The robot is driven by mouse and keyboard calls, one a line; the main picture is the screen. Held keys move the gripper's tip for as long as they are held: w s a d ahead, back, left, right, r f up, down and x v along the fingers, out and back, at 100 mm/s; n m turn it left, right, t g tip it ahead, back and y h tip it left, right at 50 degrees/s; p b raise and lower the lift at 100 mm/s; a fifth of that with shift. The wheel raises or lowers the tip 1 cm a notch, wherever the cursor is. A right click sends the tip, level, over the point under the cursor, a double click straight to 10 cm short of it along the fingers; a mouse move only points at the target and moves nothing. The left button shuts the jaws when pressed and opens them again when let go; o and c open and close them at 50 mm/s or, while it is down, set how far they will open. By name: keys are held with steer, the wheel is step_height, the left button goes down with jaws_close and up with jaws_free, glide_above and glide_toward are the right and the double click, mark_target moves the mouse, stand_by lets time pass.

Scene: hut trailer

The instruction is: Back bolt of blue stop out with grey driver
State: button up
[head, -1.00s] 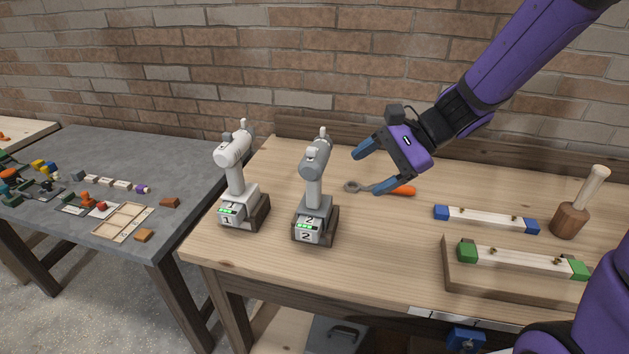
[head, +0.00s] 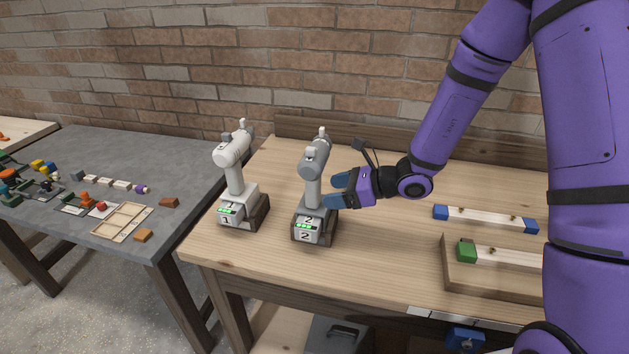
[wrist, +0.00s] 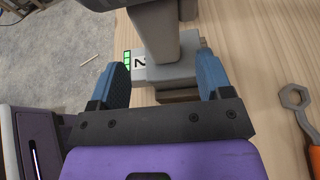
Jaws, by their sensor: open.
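Two grey drivers stand upright in docks on the wooden bench: driver 1 (head: 233,165) on the left and driver 2 (head: 315,165) right of it. My gripper (head: 333,191) is open at the right side of driver 2's handle, just above its dock. In the wrist view, the blue fingers of my gripper (wrist: 163,72) lie either side of driver 2's lower handle (wrist: 155,35), with gaps showing. The blue stop (head: 485,218), a pale bar with blue ends and small bolts on top, lies to the right.
A green-ended bar (head: 500,256) sits on a wooden block at the bench's front right. A wrench with an orange handle (wrist: 313,150) lies right of my gripper in the wrist view. A grey table (head: 130,145) with small parts stands left.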

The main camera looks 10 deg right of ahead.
mark_target(320, 193)
steer(key=shift+w+x, duration=0.2)
steer(key=shift+x, duration=3)
steer(key=shift+d+f, duration=0.15)
steer(key=shift+c, duration=0.4)
jaws_close()
